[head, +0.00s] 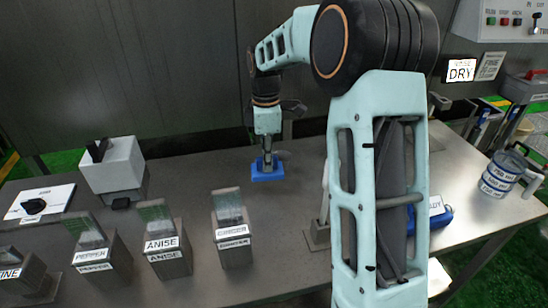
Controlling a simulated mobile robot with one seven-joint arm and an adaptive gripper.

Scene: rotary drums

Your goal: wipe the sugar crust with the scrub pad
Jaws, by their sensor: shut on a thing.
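A blue scrub pad (268,175) is low over the grey metal table, near its back and middle. My gripper (266,158) points down and is shut on the pad from above. I cannot tell whether the pad touches the table top. A small pale patch (283,155) shows just behind and to the right of the pad; it may be the sugar crust, but it is too small to be sure. Part of the table behind the pad is hidden by my gripper.
Metal bins labelled pepper (95,262), anise (165,245) and ginger (233,230) stand at the front left. A grey-white box (112,165) stands behind them. A blue-banded jug (500,175) stands at right. A blue item (440,216) is partly hidden by my arm.

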